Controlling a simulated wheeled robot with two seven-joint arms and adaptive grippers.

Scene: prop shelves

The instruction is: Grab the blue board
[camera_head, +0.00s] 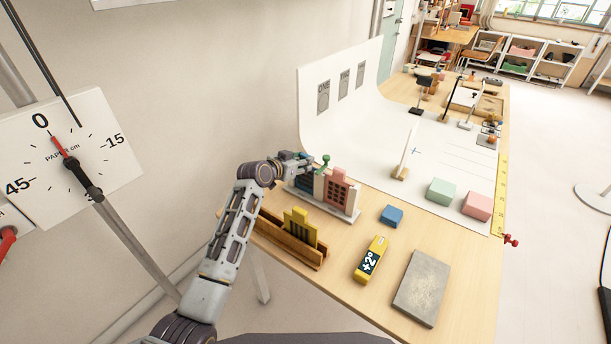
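A white rack (345,213) stands on the wooden table and holds small upright boards. A pink-red board (338,190) with window-like cutouts stands at its right. A dark blue board (304,183) stands at its left, partly hidden by my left gripper. A cream piece shows between them. My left gripper (306,166) reaches in from the left, at the top of the blue board. Its fingers are small and overlap the board, so I cannot tell whether they touch or grip it. My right gripper is not in view.
A green knobbed piece (324,162) is right beside the gripper. A wooden holder (290,241) with a yellow piece (300,226) stands in front.

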